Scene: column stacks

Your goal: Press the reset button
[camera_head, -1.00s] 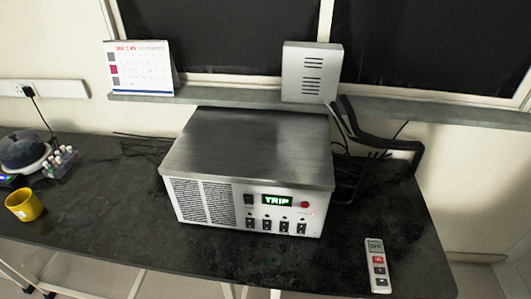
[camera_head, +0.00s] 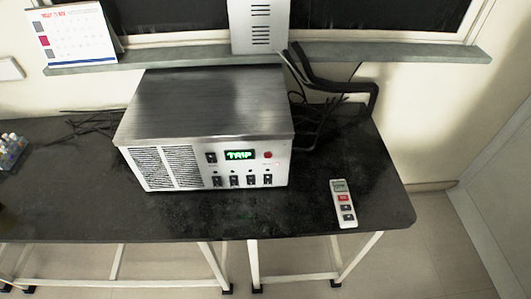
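A silver metal power unit (camera_head: 205,105) stands on the black bench. Its front panel has a green display (camera_head: 240,155) reading TRIP. A round red button (camera_head: 267,154) sits right of the display. No label reading reset can be made out. A white remote (camera_head: 343,204) with a small screen, a red button and dark buttons lies on the bench at the right. Neither of my grippers shows in the head view.
The black bench top (camera_head: 300,212) is clear in front of the unit and around the remote. Black cables and a dark bent bracket (camera_head: 345,85) are behind its right side. A shelf (camera_head: 180,54) carries a calendar (camera_head: 75,35) and a grey vented box (camera_head: 259,25).

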